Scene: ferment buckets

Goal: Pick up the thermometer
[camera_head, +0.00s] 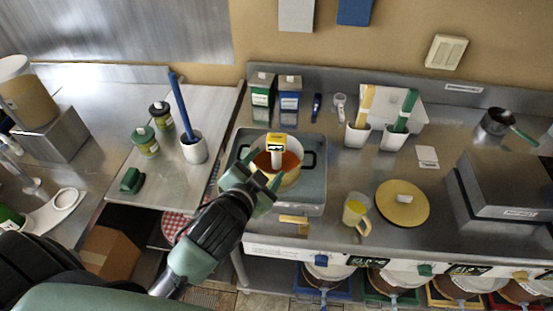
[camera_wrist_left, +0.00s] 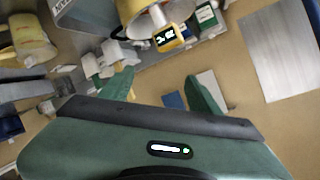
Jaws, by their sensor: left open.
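The thermometer (camera_head: 276,143) has a yellow head with a small display and a pale stem. In the left wrist view the thermometer's yellow head (camera_wrist_left: 168,38) shows at the top, beyond the fingers. My left gripper (camera_head: 262,178) is open and empty, just in front of the pot and below the thermometer head in the picture. Its two green fingers (camera_wrist_left: 160,76) are spread apart, with nothing between them. My right gripper is not in view.
Green and blue boxes (camera_head: 289,94) stand behind the pot. A yellow jug (camera_head: 355,212) and a round yellow lid (camera_head: 402,205) lie to the right. The counter between the lid and rear holders has free room.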

